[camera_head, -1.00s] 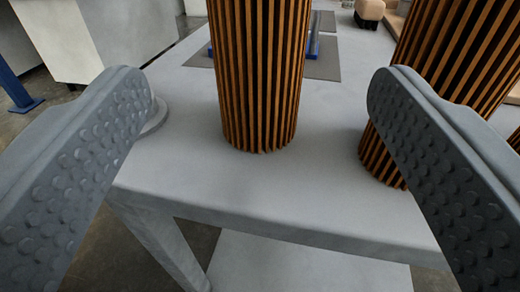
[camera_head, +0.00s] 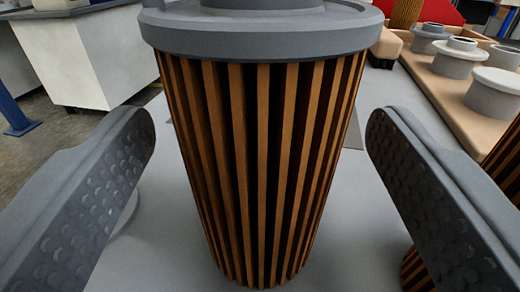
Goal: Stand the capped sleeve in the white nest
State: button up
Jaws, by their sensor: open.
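The capped sleeve (camera_head: 262,165) stands upright on the grey table, straight ahead in the middle of the view. It is a brown pleated cylinder with a wide grey cap (camera_head: 262,38) on top; the cap's top edge is cut off by the frame. My gripper (camera_head: 260,135) is open, with one dimpled finger on each side of the sleeve. Clear gaps show between both fingers and the pleats, so neither touches it. I cannot make out a white nest for certain; a pale round-topped piece (camera_head: 497,92) sits on a tan tray at the right.
The tan tray (camera_head: 440,85) at the back right holds several grey and white round fittings. Another pleated cylinder (camera_head: 507,165) stands at the right edge, partly behind my right finger. A white cabinet (camera_head: 85,60) stands beyond the table at the left.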

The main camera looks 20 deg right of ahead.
jog(key=shift+x, duration=1.7)
jog(key=c, duration=0.9)
jog(key=shift+r, duration=2.5)
